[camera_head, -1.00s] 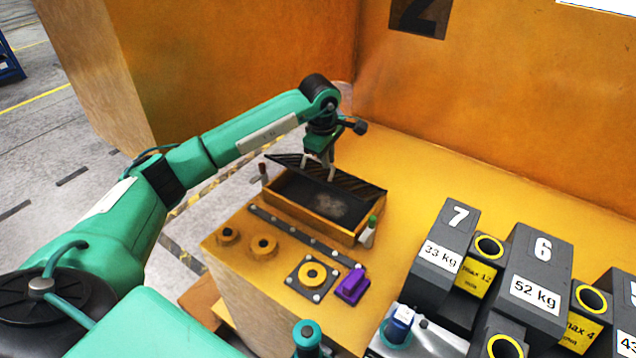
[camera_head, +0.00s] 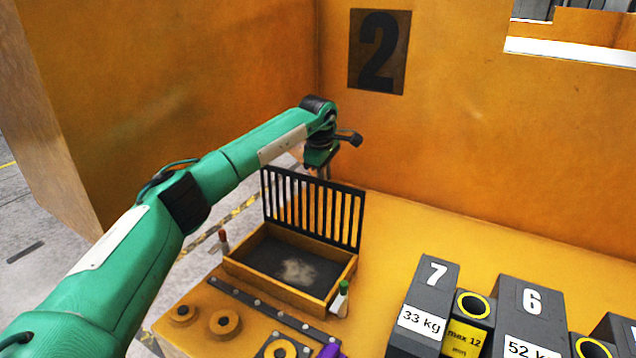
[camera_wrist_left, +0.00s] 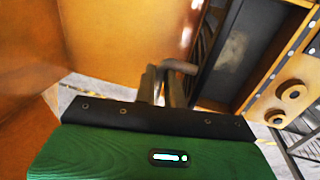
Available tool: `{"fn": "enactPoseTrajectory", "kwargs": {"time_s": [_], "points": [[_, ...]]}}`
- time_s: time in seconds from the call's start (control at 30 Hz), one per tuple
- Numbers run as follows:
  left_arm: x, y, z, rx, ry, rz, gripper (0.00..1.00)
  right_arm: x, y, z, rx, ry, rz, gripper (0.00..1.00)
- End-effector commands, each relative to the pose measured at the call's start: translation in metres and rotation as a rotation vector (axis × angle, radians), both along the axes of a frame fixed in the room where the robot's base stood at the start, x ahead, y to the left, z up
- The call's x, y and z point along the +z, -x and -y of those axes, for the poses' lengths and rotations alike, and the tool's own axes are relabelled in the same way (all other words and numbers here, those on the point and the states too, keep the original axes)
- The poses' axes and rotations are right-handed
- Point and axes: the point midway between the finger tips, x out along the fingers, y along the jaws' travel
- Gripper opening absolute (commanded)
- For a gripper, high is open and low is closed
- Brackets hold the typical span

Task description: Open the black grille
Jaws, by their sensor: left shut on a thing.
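The black grille (camera_head: 300,180) stands upright along the back edge of a shallow orange box (camera_head: 330,294) with a dark inside and a pale patch on its floor. My left gripper (camera_head: 322,173) reaches over the grille's top edge from behind and is shut on it. In the left wrist view the two fingers (camera_wrist_left: 168,84) are close together against a small bar-like part, with the grille (camera_wrist_left: 203,42) edge-on beside them. The fingertips are partly hidden in the head view. My right gripper is in neither view.
A red-topped marker (camera_head: 223,243) and a green-topped marker (camera_head: 341,298) stand at the box's sides. Orange knobs (camera_head: 224,322) lie in front. Grey numbered weights (camera_head: 430,300) stand at right.

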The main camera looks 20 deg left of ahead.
Motion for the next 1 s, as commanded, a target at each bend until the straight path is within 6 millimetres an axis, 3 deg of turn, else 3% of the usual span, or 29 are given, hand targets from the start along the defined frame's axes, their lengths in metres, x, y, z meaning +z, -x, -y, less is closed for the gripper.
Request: {"fn": "enactPoseTrajectory", "kwargs": {"time_s": [0.03, 0.3, 1.0], "points": [[-0.014, -0.002, 0.003, -0.003, -0.003, -0.02, 0.0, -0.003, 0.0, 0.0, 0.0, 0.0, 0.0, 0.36], [-0.022, -0.023, 0.005, -0.004, -0.003, -0.02, 0.0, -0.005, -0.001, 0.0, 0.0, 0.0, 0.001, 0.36], [-0.025, -0.036, 0.004, -0.002, -0.004, -0.008, 0.0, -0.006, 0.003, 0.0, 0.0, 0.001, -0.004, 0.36]]}}
